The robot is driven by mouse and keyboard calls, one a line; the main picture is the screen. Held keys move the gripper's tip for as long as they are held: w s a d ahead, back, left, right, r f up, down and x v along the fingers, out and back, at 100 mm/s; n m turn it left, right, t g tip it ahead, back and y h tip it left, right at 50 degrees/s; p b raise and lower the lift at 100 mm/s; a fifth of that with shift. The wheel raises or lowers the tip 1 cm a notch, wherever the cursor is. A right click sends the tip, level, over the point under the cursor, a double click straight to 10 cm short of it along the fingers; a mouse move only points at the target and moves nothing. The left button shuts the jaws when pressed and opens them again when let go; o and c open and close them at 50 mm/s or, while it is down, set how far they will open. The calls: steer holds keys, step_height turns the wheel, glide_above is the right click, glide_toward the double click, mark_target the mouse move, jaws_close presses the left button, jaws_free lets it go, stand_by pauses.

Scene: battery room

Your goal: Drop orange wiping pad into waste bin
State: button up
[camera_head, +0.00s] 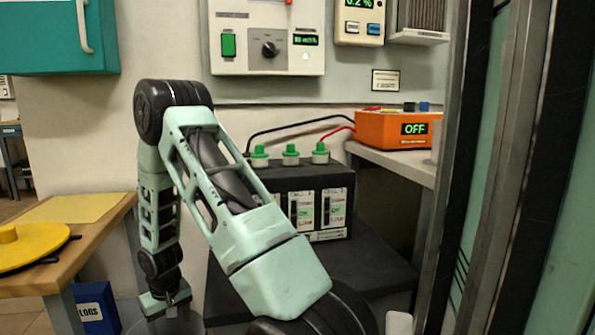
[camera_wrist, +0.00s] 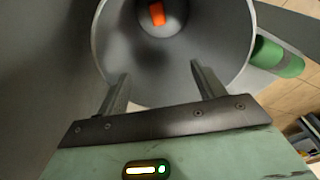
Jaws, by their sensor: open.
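The waste bin (camera_wrist: 225,40) is a round grey bin, seen from above in the wrist view. Part of its grey top also shows at the bottom edge of the head view (camera_head: 180,325). The orange wiping pad (camera_wrist: 157,14) lies inside, low in the bin, near the top edge of the wrist view. My gripper (camera_wrist: 158,73) is open and empty, its two fingers apart over the near side of the bin's mouth. In the head view my gripper (camera_head: 165,302) points down over the bin, and the pad is hidden there.
A wooden table (camera_head: 30,285) with a yellow disc-shaped item (camera_head: 30,248) stands left. A blue box (camera_head: 95,308) is on the floor below. A black battery (camera_head: 275,180) with green caps stands behind my arm. An orange device (camera_head: 385,130) reading OFF sits on a bench at right.

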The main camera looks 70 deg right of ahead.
step_height(320, 180, up, 16)
steer(key=s+p, duration=0.1)
steer(key=p, duration=0.4)
steer(key=shift+s+a+f, duration=0.25)
steer(key=shift+s+a, duration=0.1)
steer(key=shift+a, duration=0.1)
